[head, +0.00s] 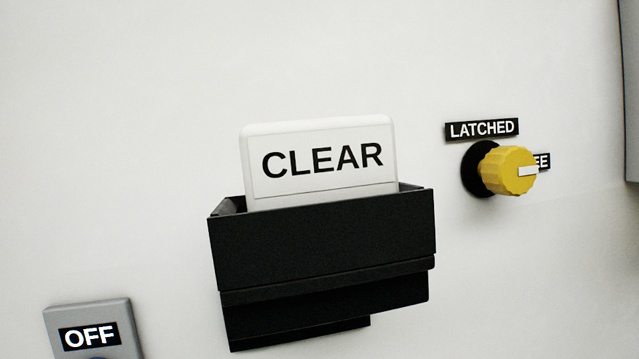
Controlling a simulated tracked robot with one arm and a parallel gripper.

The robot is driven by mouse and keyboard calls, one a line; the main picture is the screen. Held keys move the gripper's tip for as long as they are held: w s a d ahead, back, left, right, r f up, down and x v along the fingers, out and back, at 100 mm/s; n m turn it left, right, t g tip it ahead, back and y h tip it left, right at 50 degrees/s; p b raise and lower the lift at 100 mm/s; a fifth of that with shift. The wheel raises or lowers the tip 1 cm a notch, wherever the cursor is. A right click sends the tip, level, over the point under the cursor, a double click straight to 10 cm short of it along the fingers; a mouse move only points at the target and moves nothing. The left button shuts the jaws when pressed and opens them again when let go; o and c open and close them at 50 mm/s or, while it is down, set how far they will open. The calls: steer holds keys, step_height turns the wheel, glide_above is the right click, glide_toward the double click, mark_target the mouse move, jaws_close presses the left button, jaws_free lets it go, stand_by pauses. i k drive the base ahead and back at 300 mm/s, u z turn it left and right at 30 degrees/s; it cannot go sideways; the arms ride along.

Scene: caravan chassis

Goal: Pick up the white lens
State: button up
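A white lens (318,160) marked "CLEAR" in black letters stands in a black holder (325,240) near the middle of the head view. Its upper part sticks up above the holder's rim, and its lower part is hidden inside. The lens looks slightly tilted in the picture, as does the holder. My gripper does not show in this view.
The holder is on a pale wall (120,120). To the right is a yellow knob (507,171) with a "LATCHED" label (482,129) and a partly hidden label ending in "EE". A grey "OFF" plate (125,318) is at lower left. The wall above the lens is clear.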

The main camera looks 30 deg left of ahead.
mark_target(302, 162)
steer(key=u, duration=0.25)
steer(key=k, duration=1.35)
steer(key=z, duration=0.7)
steer(key=i, duration=1)
